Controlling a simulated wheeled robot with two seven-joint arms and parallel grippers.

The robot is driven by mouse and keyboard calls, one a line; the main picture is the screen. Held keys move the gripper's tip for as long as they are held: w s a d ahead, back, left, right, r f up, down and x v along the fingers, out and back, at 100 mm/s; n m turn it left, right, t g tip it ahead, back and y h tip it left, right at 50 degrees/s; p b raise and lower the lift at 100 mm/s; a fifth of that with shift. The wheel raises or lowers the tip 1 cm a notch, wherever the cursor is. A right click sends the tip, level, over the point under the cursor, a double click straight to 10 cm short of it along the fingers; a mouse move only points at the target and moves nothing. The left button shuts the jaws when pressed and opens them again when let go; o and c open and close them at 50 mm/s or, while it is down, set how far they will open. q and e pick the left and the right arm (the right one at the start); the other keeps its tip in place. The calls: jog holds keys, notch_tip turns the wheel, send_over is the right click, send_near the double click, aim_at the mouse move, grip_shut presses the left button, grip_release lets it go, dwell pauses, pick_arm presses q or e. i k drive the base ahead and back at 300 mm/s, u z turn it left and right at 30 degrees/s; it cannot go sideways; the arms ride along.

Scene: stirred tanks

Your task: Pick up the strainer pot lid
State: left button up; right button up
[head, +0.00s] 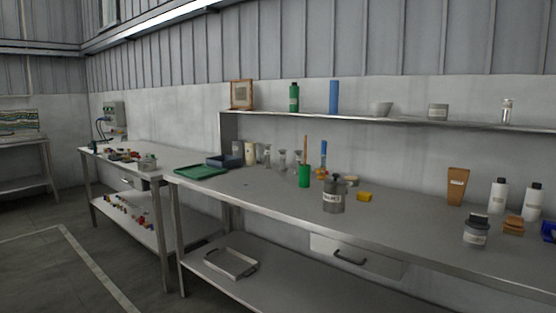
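A dark grey metal pot (333,201) with a pale label stands upright near the front of the main workbench, at the middle of the head view. A grey lid (332,181) with a raised top appears to sit on it. The label is too small to read surely, so I cannot tell for certain that this is the strainer pot. Neither of my grippers is in view.
The steel workbench (265,193) holds a green cup (304,176), a yellow block (365,196), a green tray (201,171) and a dark-lidded jar (476,233). A shelf (420,122) runs above its back. Bench space right of the yellow block is clear.

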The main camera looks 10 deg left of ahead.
aim_at(335, 182)
jog(key=u, duration=1.15)
jog(key=i, duration=1.75)
jog(key=z, duration=0.75)
